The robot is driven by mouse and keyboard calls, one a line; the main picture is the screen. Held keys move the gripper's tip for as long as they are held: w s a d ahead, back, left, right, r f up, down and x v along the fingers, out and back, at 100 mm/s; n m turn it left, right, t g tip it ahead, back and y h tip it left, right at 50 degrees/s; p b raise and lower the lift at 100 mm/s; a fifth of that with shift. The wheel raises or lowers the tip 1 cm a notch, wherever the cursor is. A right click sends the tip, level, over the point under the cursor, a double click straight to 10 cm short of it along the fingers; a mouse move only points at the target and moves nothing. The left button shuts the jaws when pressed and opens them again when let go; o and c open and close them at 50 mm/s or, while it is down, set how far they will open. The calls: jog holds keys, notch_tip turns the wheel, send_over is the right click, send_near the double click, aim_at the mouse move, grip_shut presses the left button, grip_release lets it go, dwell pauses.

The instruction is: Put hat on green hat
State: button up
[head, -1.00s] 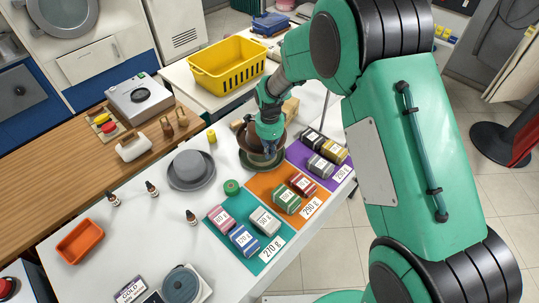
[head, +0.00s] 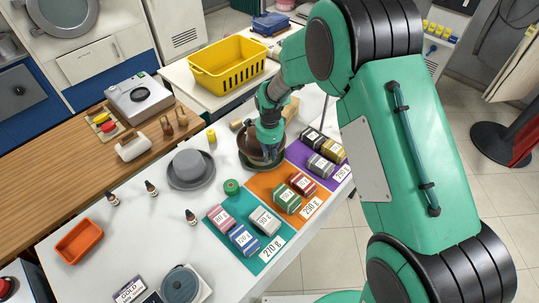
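A dark brown hat (head: 249,147) sits over the green hat (head: 264,165) near the far end of the white table. Only the green hat's brim and lower edge show beneath it, and I cannot tell how squarely the brown hat rests. My gripper (head: 270,148) points down at the brown hat and overlaps its near right side. Its fingers are too small and too close to the hat to show whether they still grip it. A grey hat (head: 188,164) lies apart, further left on the table.
Orange (head: 258,185), purple and teal mats with labelled small boxes lie to the right and in front of the hats. A green round lid (head: 231,187), a yellow cylinder (head: 211,135) and small bottles stand nearby. A yellow basket (head: 228,68) is behind.

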jog(key=shift+o, duration=0.4)
jog(key=shift+r, duration=0.15)
notch_tip(320, 180, up, 13)
jog(key=p, duration=0.2)
dwell(0.3)
jog(key=shift+s, duration=0.1)
dwell(0.6)
jog(key=s+d+r+n+t, duration=0.1)
jog(key=s+d+r+n, duration=0.1)
jog(key=s+d+r, duration=0.35)
jog(key=s+d+r+n+t, duration=0.1)
jog(key=s+d+r+n, duration=0.15)
jog(key=r, duration=0.55)
jog(key=s+d+r+n, duration=0.2)
jog(key=s+d+r, duration=0.15)
jog(key=r, duration=0.25)
jog(key=s+d+r+n+t, duration=0.1)
jog(key=s+d+r+n, duration=0.1)
jog(key=s, duration=0.6)
jog(key=s+d+r+n+t, duration=0.1)
jog(key=s+d+r+n, duration=0.2)
jog(key=s, duration=0.5)
jog(key=s+d+r+n+t, duration=0.1)
jog(key=s+d+r+n, duration=0.1)
jog(key=s, duration=0.5)
jog(key=shift+s+d+r+n, duration=0.2)
jog(key=shift+s+n, duration=0.2)
jog(key=shift+n, duration=0.35)
